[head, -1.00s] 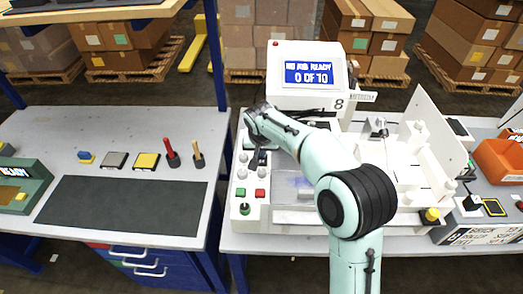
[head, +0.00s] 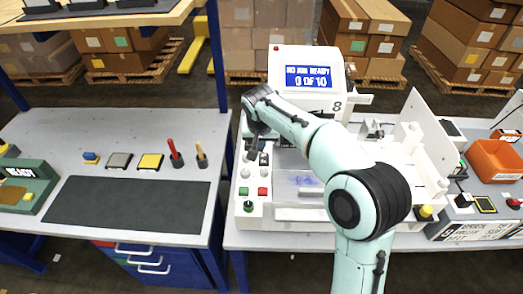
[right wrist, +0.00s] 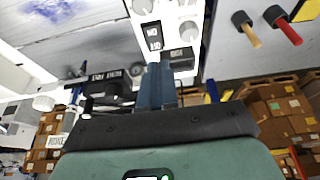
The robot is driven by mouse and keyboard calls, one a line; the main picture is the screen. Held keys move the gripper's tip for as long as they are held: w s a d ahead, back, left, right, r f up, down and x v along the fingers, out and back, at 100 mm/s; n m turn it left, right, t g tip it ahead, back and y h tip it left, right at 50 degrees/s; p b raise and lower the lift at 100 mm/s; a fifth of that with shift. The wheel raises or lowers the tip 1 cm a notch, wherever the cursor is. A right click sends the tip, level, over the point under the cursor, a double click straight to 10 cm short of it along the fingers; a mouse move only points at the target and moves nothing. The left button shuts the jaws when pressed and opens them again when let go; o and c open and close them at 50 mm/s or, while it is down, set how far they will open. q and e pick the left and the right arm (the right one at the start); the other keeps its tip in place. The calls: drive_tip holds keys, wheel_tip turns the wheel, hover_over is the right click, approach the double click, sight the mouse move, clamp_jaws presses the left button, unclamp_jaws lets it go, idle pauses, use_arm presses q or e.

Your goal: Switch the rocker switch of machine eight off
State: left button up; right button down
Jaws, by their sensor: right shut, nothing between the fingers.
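Machine eight (head: 309,85) is white, with a blue screen reading "NO JOB READY 0 OF 10" and an "8" beside it. At its left is a control panel (head: 246,222) with pale knobs, a green button, a red button and a dark green knob. A black rocker switch (head: 264,158) with white lettering sits in this panel; it also shows in the right wrist view (right wrist: 152,36). I cannot tell which way it is tipped. My right gripper (head: 252,154) is shut and empty, pointing down close beside the rocker; whether it touches is unclear. Its fingertips (right wrist: 154,68) show near the rocker. My left gripper is not in view.
Pale knobs (right wrist: 188,30) stand close to the rocker. A raised clear-looking cover and white machine parts lie right of the panel. The left bench holds a dark mat (head: 125,205), small blocks and red and wooden-handled tools. An orange bin (head: 497,160) stands far right.

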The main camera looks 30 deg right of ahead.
drive_tip(key=v, duration=0.6)
drive_tip(key=shift+s+d, duration=0.15)
drive_tip(key=shift+d, duration=0.2)
